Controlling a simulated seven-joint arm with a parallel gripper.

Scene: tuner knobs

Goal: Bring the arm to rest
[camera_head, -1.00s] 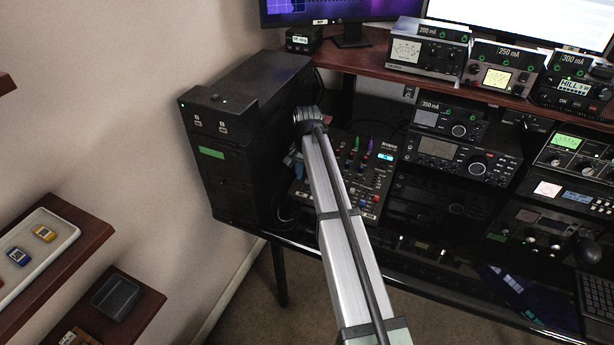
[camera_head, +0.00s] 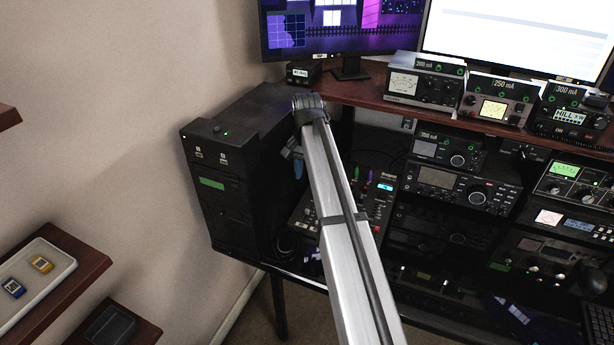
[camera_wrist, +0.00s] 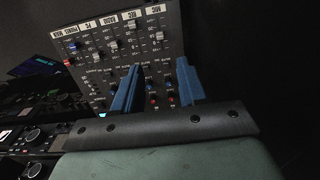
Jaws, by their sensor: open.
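My gripper (camera_wrist: 160,78) is open, with its two blue fingers apart and nothing seen between them. In the wrist view the fingers stand in front of the black mixer panel (camera_wrist: 105,48) with its faders and small knobs. I cannot tell how far the fingertips are from the panel. In the head view my silver arm crosses the middle and bends at a dark joint in front of the black cabinet's right side. A blue finger of my gripper (camera_head: 298,169) shows just left of the arm; the rest is hidden. The mixer (camera_head: 369,204) is partly behind my arm.
A black cabinet (camera_head: 225,190) stands left of my arm. Several meters and radios (camera_head: 440,178) fill the rack on the right. A wooden shelf (camera_head: 385,98) carries more meters above. A white tray (camera_head: 62,270) lies on a wall shelf at left, with open space between.

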